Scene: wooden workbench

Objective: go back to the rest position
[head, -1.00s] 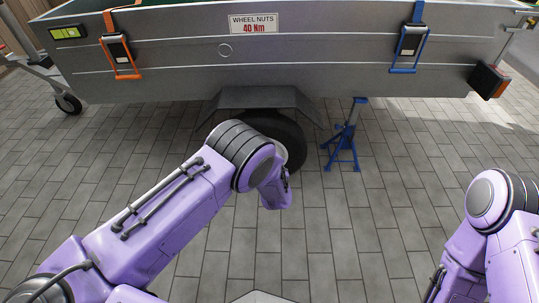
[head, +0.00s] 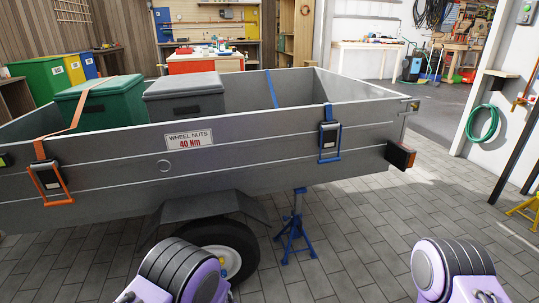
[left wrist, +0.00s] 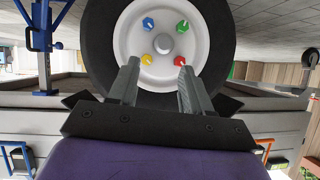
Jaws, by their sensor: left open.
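My left gripper (left wrist: 157,78) shows in the left wrist view, open, with nothing between its two fingers. It points at the trailer wheel (left wrist: 205,45), whose white rim carries several coloured nuts, blue, green, yellow and red, around a grey hub. The picture there is upside down. The fingertips overlap the rim in the view; I cannot tell the exact gap. In the head view the wheel (head: 238,240) is partly hidden by my left arm, and the left gripper does not show. Only a purple upper part of my right arm shows, at the lower right; its gripper is out of view.
The grey trailer (head: 260,150) stands in front, holding a green box (head: 100,103) and a grey box (head: 185,98). A blue jack stand (head: 296,228) is beside the wheel under the trailer. Paved floor lies open at right. A green hose (head: 482,123) hangs on the right wall.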

